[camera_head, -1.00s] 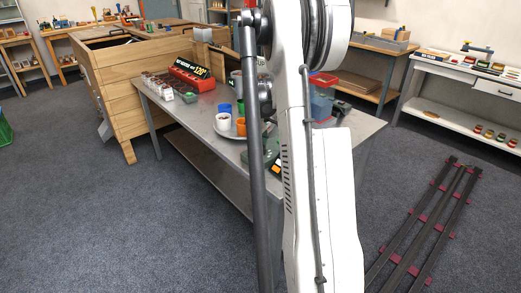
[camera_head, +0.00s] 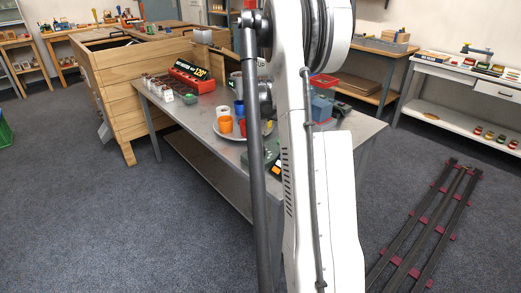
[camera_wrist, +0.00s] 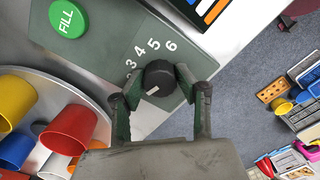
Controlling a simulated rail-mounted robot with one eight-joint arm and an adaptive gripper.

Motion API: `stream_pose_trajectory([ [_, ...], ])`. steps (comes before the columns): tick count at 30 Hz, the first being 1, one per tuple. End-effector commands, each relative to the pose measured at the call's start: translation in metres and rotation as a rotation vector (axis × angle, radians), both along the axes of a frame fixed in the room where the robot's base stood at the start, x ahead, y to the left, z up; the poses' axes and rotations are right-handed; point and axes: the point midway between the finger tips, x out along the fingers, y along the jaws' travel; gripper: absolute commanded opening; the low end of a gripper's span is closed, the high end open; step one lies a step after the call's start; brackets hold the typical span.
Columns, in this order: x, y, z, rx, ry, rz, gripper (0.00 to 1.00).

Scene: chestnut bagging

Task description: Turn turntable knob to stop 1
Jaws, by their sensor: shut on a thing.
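The black turntable knob (camera_wrist: 160,75) sits on a grey-green panel (camera_wrist: 105,52) in the wrist view. My gripper (camera_wrist: 158,82) has one finger on each side of the knob and is shut on it. The knob's white mark points to the lower left. The numerals 3, 4, 5 and 6 show above and left of the knob; the numbers lower down are hidden behind my left finger. The round turntable (camera_wrist: 90,88) carries orange, red, blue and white cups; it also shows in the head view (camera_head: 222,134). My arm hides the knob in the head view.
A green FILL button (camera_wrist: 67,19) is on the same panel. Dark rails (camera_head: 425,225) lie on the floor at right.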

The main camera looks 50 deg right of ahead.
Motion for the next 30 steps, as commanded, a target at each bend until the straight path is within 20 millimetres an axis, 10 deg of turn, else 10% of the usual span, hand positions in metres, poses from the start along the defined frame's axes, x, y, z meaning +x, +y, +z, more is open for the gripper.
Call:
stream_pose_trajectory([
  [7,0.000,0.000,0.000,0.000,0.000,-0.001,0.05],
  [8,0.000,0.000,0.000,0.000,0.000,-0.001,0.34],
  [12,0.000,0.000,0.000,0.000,0.000,-0.001,0.50],
  [22,0.000,0.000,0.005,0.000,0.000,-0.001,0.50],
  [30,0.000,0.000,0.048,0.000,0.000,-0.001,0.50],
])
